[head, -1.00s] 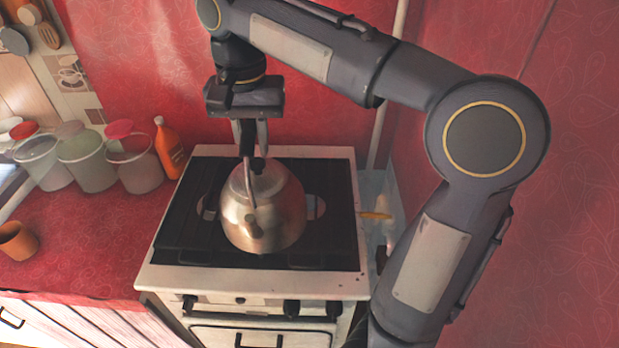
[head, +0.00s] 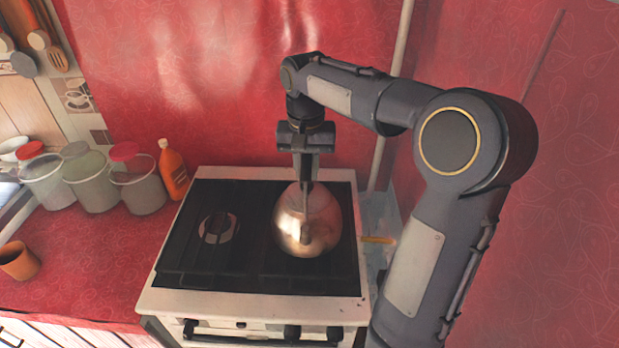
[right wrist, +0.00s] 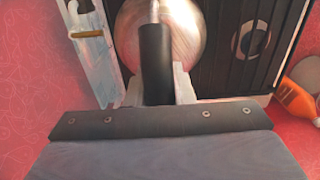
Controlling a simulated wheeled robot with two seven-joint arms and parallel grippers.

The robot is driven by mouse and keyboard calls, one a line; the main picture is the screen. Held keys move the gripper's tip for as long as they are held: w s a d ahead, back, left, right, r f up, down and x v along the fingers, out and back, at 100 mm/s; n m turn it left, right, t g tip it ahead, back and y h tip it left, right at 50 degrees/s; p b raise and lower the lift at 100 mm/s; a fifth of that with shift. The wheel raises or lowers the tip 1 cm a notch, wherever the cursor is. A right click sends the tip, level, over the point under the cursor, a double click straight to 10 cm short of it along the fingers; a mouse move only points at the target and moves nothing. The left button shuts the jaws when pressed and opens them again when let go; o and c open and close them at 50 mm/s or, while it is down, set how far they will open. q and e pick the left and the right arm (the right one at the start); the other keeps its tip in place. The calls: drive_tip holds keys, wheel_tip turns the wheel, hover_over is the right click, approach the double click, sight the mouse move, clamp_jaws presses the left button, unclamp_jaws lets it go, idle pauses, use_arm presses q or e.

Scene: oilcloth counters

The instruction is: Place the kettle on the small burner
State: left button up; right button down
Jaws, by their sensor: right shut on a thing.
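The shiny metal kettle (head: 290,222) is over the right half of the black stovetop (head: 245,262), and hides the burner there. I cannot tell whether its base touches the grate. My right gripper (head: 307,178) comes down from above and is shut on the kettle's handle. The right wrist view shows the dark handle grip (right wrist: 156,62) between the fingers and the kettle body (right wrist: 187,32) beyond. The left burner (head: 218,228) is bare and also shows in the right wrist view (right wrist: 252,40). Which burner is smaller cannot be told. My left gripper is out of view.
Lidded containers (head: 138,188) and an orange bottle (head: 173,172) stand left of the white stove (head: 250,305). An orange-brown cup (head: 18,262) is at far left on the red counter (head: 95,260). A red wall rises close behind and to the right.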

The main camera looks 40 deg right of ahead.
drive_tip(key=f, duration=0.1)
drive_tip(key=d+f, duration=0.1)
drive_tip(key=f, duration=0.1)
drive_tip(key=shift+f, duration=0.15)
drive_tip(key=shift+w+f, duration=0.1)
drive_tip(key=shift+f, duration=0.3)
drive_tip(key=shift+f, duration=0.15)
drive_tip(key=c, duration=1.3)
unclamp_jaws()
drive_tip(key=shift+o, duration=0.2)
wheel_tip(320, 180, up, 12)
drive_tip(key=shift+r, duration=0.15)
drive_tip(key=shift+a, duration=0.1)
